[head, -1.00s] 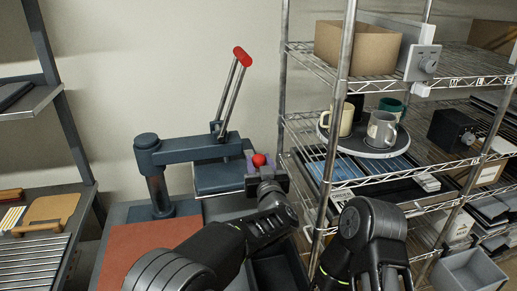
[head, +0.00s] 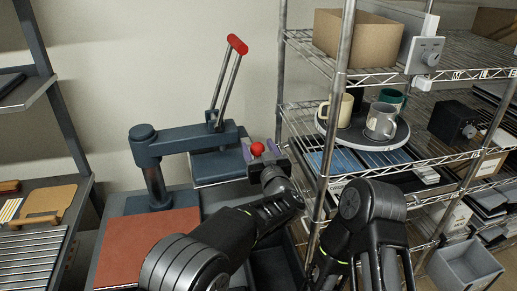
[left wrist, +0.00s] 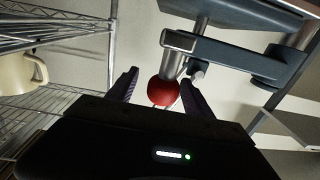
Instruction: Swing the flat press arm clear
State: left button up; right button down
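The press has a blue-grey arm (head: 190,140) that reaches right from a post (head: 157,185) at the left. A lever with a red grip (head: 237,44) slants up from it, and a flat plate (head: 218,169) sits under it. A red ball knob (head: 257,149) is at the arm's right end. My left gripper (head: 260,153) is at the knob. In the left wrist view the red knob (left wrist: 162,92) lies between the two fingers (left wrist: 160,88), which stand apart with a gap visible on the left side. My right arm shows at lower right, but its gripper is not visible.
A wire shelf (head: 300,115) stands close right of my left gripper, with a round tray (head: 345,140) of mugs (head: 381,121). A reddish pad (head: 150,240) lies on the press bench. A left-hand rack holds a wooden board (head: 50,200). Bare wall is behind the press.

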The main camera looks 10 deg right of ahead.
pick_arm(q)
jog(key=shift+s+f, duration=0.1)
jog(key=shift+s, duration=0.05)
jog(key=s+b, duration=0.2)
jog(key=s, duration=0.5)
jog(key=shift+s, duration=0.3)
